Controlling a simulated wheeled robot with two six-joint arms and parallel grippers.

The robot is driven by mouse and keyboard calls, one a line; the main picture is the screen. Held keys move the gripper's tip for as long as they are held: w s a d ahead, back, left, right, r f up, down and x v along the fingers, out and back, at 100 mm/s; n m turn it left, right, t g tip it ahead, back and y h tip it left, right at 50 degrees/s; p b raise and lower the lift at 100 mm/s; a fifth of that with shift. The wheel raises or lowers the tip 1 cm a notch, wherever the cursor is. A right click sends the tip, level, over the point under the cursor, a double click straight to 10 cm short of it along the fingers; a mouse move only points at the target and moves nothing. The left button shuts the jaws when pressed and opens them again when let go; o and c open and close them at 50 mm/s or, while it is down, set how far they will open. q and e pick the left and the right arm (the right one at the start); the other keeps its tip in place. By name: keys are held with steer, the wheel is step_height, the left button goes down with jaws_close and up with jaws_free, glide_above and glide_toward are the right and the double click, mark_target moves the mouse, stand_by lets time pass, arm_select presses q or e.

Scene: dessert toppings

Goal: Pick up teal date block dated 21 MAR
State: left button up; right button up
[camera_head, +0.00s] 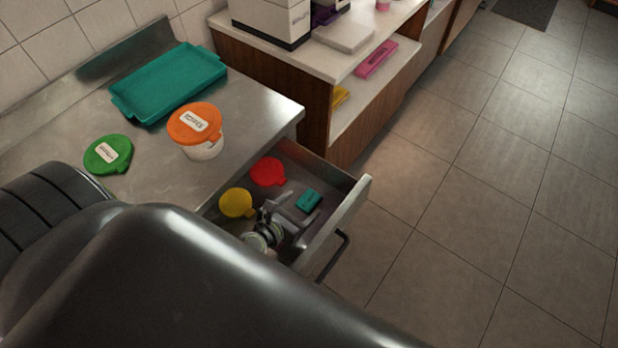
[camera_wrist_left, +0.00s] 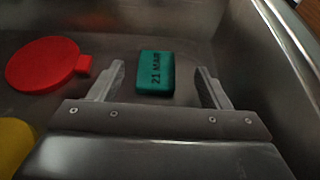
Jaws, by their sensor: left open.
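The teal date block (camera_head: 309,201) lies on the floor of the open drawer in the head view. In the left wrist view the block (camera_wrist_left: 155,72) shows its printed 21 MAR label. My left gripper (camera_head: 294,217) is inside the drawer area, open and empty. In the wrist view its two fingers (camera_wrist_left: 161,82) stand on either side of the block, with a gap on each side. The block sits between and slightly beyond the fingertips, not visibly touched. My right gripper is not in view.
A red lid (camera_head: 268,171) and a yellow lid (camera_head: 237,203) lie in the drawer beside the block. The drawer's front wall (camera_head: 342,215) is close to the gripper. On the counter are a teal tray (camera_head: 170,82), an orange-lidded tub (camera_head: 196,126) and a green lid (camera_head: 108,154).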

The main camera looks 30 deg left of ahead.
mark_target(315, 193)
arm_select(q)
steer(key=shift+x, duration=3.2)
steer(key=shift+a, duration=0.15)
steer(key=shift+c, duration=0.3)
steer(key=c, duration=1)
